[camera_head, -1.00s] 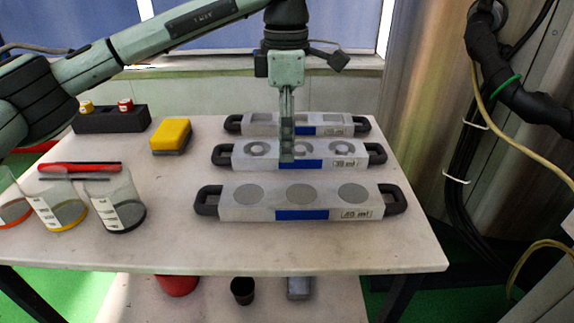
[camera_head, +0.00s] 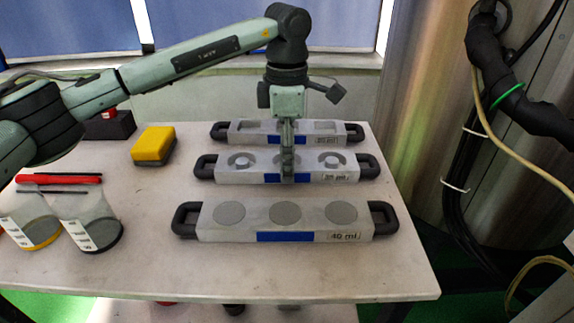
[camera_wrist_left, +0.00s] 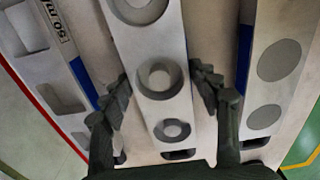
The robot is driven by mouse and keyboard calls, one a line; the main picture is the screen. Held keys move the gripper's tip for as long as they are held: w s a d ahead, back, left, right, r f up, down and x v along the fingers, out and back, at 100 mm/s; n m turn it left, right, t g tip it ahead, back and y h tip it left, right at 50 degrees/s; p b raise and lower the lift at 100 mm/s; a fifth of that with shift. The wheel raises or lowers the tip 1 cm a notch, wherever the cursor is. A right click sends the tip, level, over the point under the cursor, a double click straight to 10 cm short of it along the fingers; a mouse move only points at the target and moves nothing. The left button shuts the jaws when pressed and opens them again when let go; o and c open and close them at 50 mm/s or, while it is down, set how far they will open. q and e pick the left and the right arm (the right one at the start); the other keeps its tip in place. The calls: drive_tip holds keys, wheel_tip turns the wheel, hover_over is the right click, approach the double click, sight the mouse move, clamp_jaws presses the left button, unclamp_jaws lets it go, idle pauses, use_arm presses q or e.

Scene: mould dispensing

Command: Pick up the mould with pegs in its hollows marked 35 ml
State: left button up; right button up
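The middle mould (camera_head: 220,171) is a grey bar with black end handles, a blue strip and a label that seems to read 35 ml. Ring-like hollows with round pegs show at its ends; my gripper hides its middle hollow. In the left wrist view the pegged mould (camera_wrist_left: 143,70) runs between my fingers. My left gripper (camera_head: 287,176) points down over its middle. The left wrist view shows the left gripper (camera_wrist_left: 165,105) open, with one finger on each side of the mould and gaps between. My right gripper is not in view.
A mould labelled 40 ml (camera_head: 257,222) with flat round discs lies in front, and a mould with rectangular hollows (camera_head: 243,134) lies behind. A yellow-and-grey sponge (camera_head: 153,145) and cups (camera_head: 85,218) with a red-handled tool (camera_head: 60,179) stand on the left. The table front (camera_head: 250,275) is clear.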

use_arm(q)
drive_tip(key=c, duration=1.2)
drive_tip(key=shift+r, duration=0.1)
clamp_jaws()
drive_tip(key=shift+w+r, duration=0.1)
